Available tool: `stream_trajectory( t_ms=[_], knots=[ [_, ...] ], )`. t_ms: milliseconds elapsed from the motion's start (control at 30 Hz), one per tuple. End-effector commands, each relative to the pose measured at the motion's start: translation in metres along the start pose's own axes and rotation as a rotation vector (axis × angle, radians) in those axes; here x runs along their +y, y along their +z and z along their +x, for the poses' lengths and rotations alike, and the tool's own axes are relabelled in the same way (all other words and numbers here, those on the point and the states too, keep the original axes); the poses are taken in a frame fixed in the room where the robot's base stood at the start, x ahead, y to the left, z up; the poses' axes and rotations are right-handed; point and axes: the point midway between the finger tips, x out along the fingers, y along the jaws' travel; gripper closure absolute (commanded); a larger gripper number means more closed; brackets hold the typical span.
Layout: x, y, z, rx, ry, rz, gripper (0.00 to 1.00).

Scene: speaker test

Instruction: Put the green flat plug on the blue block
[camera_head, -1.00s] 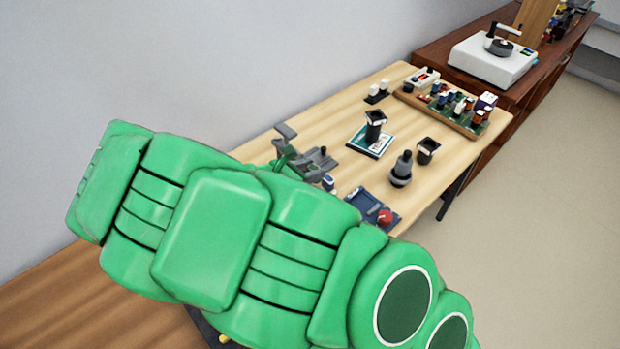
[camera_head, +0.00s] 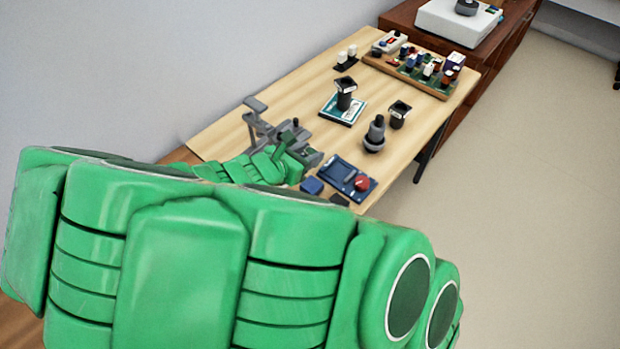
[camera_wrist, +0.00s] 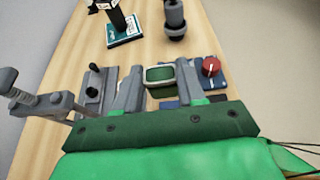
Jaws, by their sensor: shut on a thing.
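The green flat plug (camera_wrist: 160,74) is between the two grey fingers of my gripper (camera_wrist: 158,80) in the wrist view. My gripper is shut on it. The plug shows a green face with a paler rim. The blue block (camera_head: 312,186) lies near the table's front edge in the head view, left of a dark blue tray. In the wrist view a blue surface (camera_wrist: 170,104) shows just below the plug, partly hidden by my gripper; I cannot tell if it is the block. In the head view my green arm hides most of the gripper and the plug.
The dark blue tray (camera_head: 337,167) with a red knob (camera_head: 362,183) is close on the right. A grey clamp-like device (camera_head: 262,122) stands on the left. A dark stepped post (camera_head: 375,135), a black cup (camera_head: 399,113) and a board of parts (camera_head: 454,88) stand farther back.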

Motion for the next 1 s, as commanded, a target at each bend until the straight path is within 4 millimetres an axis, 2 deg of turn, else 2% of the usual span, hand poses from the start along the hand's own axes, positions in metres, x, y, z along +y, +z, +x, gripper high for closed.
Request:
stream_trajectory(
  t_ms=[300, 667, 1000],
  knots=[
    [-0.001, -0.025, 0.011, -0.002, -0.002, -0.004, 0.9],
    [0.0, -0.04, 0.017, -0.003, -0.002, -0.002, 0.9],
    [-0.001, -0.068, 0.029, -0.001, -0.002, -0.003, 0.9]
  ],
)
